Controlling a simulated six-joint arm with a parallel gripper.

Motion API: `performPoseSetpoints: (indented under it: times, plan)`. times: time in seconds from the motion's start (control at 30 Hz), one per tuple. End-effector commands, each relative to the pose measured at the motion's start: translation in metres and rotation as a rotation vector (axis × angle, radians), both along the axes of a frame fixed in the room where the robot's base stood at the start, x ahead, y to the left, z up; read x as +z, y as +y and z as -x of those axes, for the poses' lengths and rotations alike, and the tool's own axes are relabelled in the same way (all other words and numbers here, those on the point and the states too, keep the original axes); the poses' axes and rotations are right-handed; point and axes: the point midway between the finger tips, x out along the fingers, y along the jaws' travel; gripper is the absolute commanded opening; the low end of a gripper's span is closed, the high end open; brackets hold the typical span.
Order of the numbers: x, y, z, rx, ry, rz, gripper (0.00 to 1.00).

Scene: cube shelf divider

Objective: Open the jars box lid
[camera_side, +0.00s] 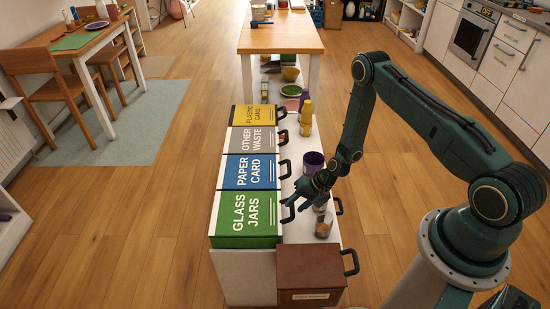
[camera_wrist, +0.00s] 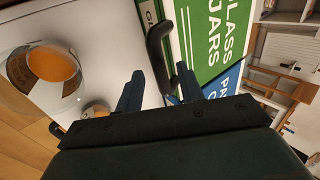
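The green jars box (camera_side: 247,214), lettered GLASS JARS, is the nearest in a row of lidded boxes. Its lid looks shut and level with its neighbours. Its black handle (camera_wrist: 157,42) is on the side towards my arm, partly hidden by my gripper in the side view. My gripper (camera_side: 293,202) is just beside and above this handle. In the wrist view, the two fingers of my gripper (camera_wrist: 160,76) are apart, with the handle's lower end in line with the gap between them. I cannot tell whether they touch it. Nothing is held.
The blue PAPER CARD box (camera_side: 250,172) adjoins the green one. A brown box with a handle (camera_side: 309,273) stands in front. A glass jar with orange-brown contents (camera_side: 323,227) and a purple container (camera_side: 313,162) stand on the white surface near my gripper.

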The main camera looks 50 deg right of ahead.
Motion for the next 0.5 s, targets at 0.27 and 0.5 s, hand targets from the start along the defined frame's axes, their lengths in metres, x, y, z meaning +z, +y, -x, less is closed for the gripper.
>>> performPoseSetpoints:
  times: [0.27, 0.5]
  plan:
    - [-0.0023, 0.0009, -0.0008, 0.000, 0.000, 0.000, 0.38]
    - [-0.0022, 0.0008, -0.0007, 0.000, 0.000, 0.000, 0.04]
